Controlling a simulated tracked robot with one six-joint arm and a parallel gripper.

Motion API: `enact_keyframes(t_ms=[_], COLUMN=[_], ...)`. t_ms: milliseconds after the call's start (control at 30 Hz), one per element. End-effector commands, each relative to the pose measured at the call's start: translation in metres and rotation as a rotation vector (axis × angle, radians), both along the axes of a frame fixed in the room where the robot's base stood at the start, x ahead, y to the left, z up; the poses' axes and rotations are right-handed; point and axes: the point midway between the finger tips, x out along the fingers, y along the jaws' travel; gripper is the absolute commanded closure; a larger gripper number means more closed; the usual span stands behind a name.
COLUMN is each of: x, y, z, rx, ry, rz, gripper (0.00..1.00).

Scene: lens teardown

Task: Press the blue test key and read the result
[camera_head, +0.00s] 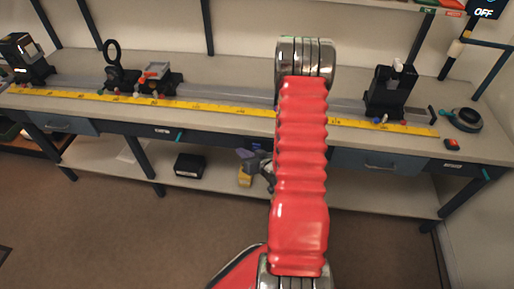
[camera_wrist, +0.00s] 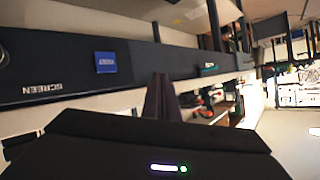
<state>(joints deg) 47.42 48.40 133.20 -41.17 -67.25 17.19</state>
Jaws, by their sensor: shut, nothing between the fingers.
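The blue test key (camera_wrist: 106,62) is a square button with pale lettering on the dark front panel (camera_wrist: 70,64) of the bench in the wrist view. A small blue patch (camera_head: 257,146) shows on the bench front beside my red arm in the head view. My gripper (camera_wrist: 159,78) is shut and empty; its dark fingers stand right of the key in the wrist view. I cannot tell whether the fingertips touch the panel. In the head view my gripper (camera_head: 254,161) is partly hidden behind my arm. A display (camera_head: 484,13) at the top right reads OFF.
The bench top carries a rail with a yellow ruler (camera_head: 200,105), a black lens holder (camera_head: 115,65) and a black mount (camera_head: 388,91). A black box (camera_head: 190,165) sits on the lower shelf. The floor in front is clear. A "SCREEN" label (camera_wrist: 42,89) shows left of the key.

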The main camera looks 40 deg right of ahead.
Motion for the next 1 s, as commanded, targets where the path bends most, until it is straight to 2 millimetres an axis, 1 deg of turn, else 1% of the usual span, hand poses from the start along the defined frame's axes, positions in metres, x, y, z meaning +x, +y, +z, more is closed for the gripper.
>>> enact_keyframes(t_ms=[33,233,400,500,667,1000], x=[-0.007,-0.032,-0.055,-0.064,-0.071,-0.071], y=[0.000,0.003,0.007,0.008,0.010,0.009], z=[-0.010,-0.035,-0.049,-0.053,-0.055,-0.055], rx=[0.028,0.133,0.220,0.255,0.279,0.280], ry=[-0.019,-0.129,-0.226,-0.270,-0.304,-0.305], rz=[-0.009,-0.044,-0.082,-0.100,-0.112,-0.113], gripper=[1.00,1.00,1.00,1.00,1.00,1.00])
